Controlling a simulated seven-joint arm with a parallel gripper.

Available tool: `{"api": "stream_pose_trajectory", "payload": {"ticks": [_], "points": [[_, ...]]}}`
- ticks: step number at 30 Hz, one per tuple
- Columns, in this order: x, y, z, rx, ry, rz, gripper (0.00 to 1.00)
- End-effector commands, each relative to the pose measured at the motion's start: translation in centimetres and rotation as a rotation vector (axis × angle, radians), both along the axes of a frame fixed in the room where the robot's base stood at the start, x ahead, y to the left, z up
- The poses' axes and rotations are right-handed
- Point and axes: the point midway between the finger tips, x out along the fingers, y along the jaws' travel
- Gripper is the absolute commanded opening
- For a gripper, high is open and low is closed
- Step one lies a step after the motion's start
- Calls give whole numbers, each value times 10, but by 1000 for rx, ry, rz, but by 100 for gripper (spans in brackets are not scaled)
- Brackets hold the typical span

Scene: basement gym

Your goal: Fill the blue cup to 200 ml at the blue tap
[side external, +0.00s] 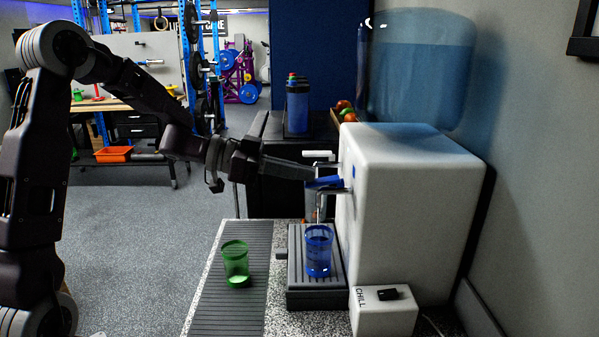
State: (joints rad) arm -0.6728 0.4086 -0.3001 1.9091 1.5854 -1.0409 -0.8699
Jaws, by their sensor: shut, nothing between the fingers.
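The blue cup (319,252) is see-through and stands upright on the grey drip tray (296,262), below the taps. Its water level is too small to read. The blue tap (327,182) sticks out from the front of the white dispenser (415,195). My gripper (311,178) is shut and empty, with its tips at the blue tap's lever. I cannot tell whether they press on it. A white tap handle (318,155) shows just behind and above the blue one.
A green cup (236,262) stands on the ribbed mat (228,312) left of the drip tray. A white CHILL switch box (384,312) sits in front of the dispenser. A large blue water bottle (415,75) tops the dispenser. Bottles (297,105) and fruit (346,110) are behind.

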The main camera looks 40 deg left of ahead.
Motion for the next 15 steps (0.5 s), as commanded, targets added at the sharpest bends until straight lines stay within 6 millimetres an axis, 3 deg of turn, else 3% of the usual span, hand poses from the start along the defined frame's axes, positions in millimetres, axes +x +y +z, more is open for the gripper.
{"api": "stream_pose_trajectory", "payload": {"ticks": [5,10,15], "points": [[0,1,6,2,-2,1,0],[-4,5,39,5,-8,1,0],[-33,36,42,1,0,7,0]]}}
